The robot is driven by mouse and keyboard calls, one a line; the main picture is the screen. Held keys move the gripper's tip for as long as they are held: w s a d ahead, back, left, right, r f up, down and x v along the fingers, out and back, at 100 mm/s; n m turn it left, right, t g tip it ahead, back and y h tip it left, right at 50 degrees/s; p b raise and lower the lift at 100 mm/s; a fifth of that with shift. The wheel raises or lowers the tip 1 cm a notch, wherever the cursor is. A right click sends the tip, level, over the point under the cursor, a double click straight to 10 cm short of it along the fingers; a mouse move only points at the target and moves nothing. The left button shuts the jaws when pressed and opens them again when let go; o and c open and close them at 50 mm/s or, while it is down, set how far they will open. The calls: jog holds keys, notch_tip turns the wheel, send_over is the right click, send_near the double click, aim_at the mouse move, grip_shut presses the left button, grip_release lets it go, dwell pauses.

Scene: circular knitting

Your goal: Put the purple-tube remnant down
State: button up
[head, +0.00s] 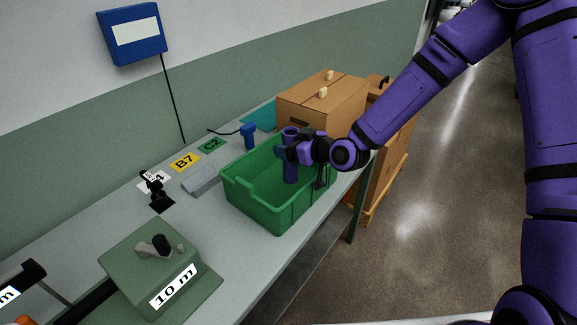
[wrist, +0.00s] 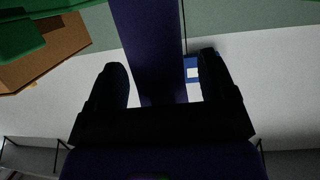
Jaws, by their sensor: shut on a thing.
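The purple-tube remnant (head: 291,169) is a dark purple cylinder, held upright in the head view with its lower part inside the green bin (head: 243,191). My gripper (head: 287,152) is shut on it around its upper part, above the bin. In the wrist view the remnant (wrist: 150,50) runs between the two dark fingers of my gripper (wrist: 163,88). The head view does not show clearly whether the remnant's lower end touches the bin floor.
A cardboard box (head: 313,106) stands behind the bin. A blue handheld scanner (head: 249,136), yellow B7 card (head: 184,162) and green C2 card (head: 210,145) lie left of it. A green 10 m device (head: 150,262) stands in front. Bare table (head: 90,222) lies left.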

jog(key=shift+f, duration=3.05)
jog(key=o, duration=1.1)
jog(key=shift+o, duration=0.2)
jog(key=v, duration=1.2)
jog(key=shift+d, duration=0.1)
